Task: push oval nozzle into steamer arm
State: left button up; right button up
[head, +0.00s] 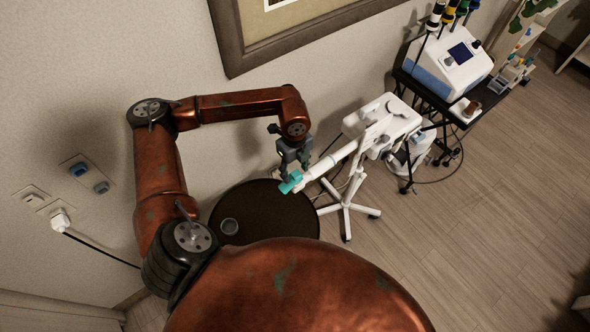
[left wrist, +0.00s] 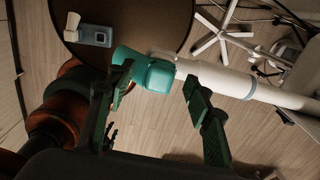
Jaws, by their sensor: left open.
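The teal oval nozzle (head: 290,182) is at the near end of the white steamer arm (head: 332,162), in line with it. In the left wrist view the nozzle (left wrist: 148,70) meets the end of the steamer arm (left wrist: 240,82); I cannot tell how deeply it is seated. My left gripper (head: 292,172) is above the nozzle and the arm's end. Its fingers (left wrist: 158,90) are spread wide in the left wrist view, one near the nozzle's outer end and one by the white tube. My right gripper does not show.
A cart with a white and blue machine (head: 450,62) is farther right. The wall is close behind my left arm.

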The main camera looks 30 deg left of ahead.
pick_arm(q)
jog(key=shift+o, duration=0.6)
jog(key=shift+r, duration=0.45)
jog(key=shift+r+p, duration=1.1)
jog(key=shift+r, duration=0.7)
jog(key=shift+r, duration=0.1)
notch_tip(320, 180, up, 12)
dwell(1.0)
